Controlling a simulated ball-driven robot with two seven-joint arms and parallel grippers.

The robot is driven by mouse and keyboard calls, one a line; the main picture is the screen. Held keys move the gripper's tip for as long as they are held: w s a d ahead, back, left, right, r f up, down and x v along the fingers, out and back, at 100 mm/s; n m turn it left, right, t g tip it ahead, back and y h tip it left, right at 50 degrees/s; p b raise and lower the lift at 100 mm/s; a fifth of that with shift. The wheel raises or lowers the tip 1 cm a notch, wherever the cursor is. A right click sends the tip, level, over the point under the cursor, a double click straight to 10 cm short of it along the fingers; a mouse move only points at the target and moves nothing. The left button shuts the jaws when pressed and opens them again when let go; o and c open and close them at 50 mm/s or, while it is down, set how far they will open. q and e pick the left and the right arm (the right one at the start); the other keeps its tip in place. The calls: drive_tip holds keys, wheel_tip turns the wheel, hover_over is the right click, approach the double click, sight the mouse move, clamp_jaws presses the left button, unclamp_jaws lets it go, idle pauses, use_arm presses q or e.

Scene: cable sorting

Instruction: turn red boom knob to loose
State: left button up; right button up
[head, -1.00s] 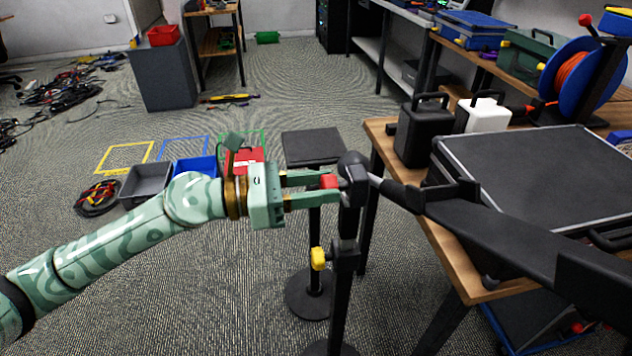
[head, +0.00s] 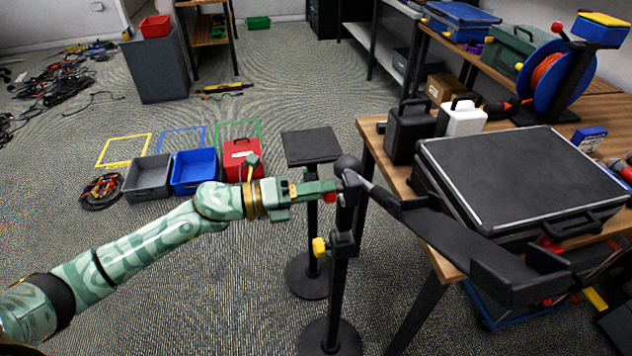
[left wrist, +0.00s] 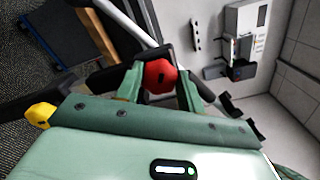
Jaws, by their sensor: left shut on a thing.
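The red boom knob (head: 330,197) sits at the top of a black stand (head: 340,270), just below the ball at the head of the black boom (head: 425,218). In the left wrist view the red knob (left wrist: 159,75) lies between my two green fingers. My left gripper (head: 326,189) is shut on the knob, and its fingers hide part of it in the head view. The boom slopes down to the right from the stand, ending in a bracket (head: 535,268). My right gripper is not in view.
A yellow knob (head: 319,246) sits lower on the stand, below my left gripper. A small black-topped stand (head: 310,145) is close behind. The wooden table (head: 375,140) with a black case (head: 525,180) is at right. Grey (head: 148,178) and blue (head: 195,172) bins lie behind my arm.

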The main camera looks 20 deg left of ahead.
use_arm(q)
drive_tip(key=shift+w+n+p, duration=0.1)
drive_tip(key=shift+n+p, duration=2.1)
drive_tip(key=shift+n, duration=0.9)
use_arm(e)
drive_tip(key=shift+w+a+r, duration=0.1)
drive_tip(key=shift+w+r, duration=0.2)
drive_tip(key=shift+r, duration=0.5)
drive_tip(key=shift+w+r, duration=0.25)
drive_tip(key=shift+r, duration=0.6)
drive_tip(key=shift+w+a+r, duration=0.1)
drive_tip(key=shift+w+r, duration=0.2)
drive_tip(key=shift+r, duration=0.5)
use_arm(q)
drive_tip(key=shift+f, duration=0.1)
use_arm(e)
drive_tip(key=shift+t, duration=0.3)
use_arm(q)
drive_tip(key=o, duration=1)
drive_tip(key=shift+a, duration=0.1)
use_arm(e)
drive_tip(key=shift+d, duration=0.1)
use_arm(q)
drive_tip(key=v, duration=1.6)
drive_tip(key=shift+a, duration=0.15)
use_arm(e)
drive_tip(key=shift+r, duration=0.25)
